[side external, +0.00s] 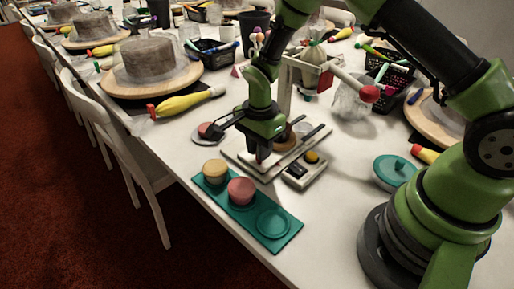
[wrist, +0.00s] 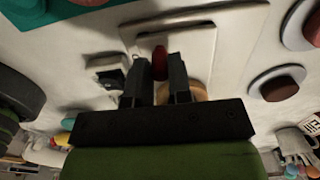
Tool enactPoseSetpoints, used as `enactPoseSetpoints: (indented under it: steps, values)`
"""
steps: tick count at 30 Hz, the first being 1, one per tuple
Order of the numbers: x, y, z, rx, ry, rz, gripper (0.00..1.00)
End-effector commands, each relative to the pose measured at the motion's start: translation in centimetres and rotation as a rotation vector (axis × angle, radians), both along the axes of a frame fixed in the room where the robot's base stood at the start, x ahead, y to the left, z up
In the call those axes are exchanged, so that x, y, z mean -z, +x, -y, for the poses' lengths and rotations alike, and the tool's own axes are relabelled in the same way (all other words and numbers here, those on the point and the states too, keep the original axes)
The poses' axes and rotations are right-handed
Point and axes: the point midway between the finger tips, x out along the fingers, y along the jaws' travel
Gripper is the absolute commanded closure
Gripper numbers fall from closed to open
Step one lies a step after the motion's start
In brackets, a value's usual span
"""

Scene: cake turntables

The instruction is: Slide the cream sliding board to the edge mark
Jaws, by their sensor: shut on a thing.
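The cream sliding board (side external: 238,158) lies flat on the white table below my gripper, and part of it is hidden by the gripper. In the wrist view its pale panel (wrist: 185,38) stretches away from the fingers. My gripper (side external: 262,158) points down at the board. In the wrist view my gripper (wrist: 161,72) has its fingers on either side of a small red knob (wrist: 159,57), shut on it. The knob seems to stand on the board. I cannot make out the edge mark in either view.
A teal board (side external: 289,236) with yellow and red round pieces lies in front. A small box with a yellow button (side external: 312,157) stands right of the board. A cream frame (side external: 286,85) rises behind.

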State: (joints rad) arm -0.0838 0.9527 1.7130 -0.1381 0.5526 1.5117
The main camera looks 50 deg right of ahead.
Motion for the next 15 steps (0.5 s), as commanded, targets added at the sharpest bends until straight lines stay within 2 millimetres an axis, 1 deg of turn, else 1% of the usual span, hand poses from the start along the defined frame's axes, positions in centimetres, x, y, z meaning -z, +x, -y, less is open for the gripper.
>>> enactPoseSetpoints:
  steps: [15]
  values:
    - [-0.1, 0.1, 3.4, 0.003, 0.000, 0.003, 0.96]
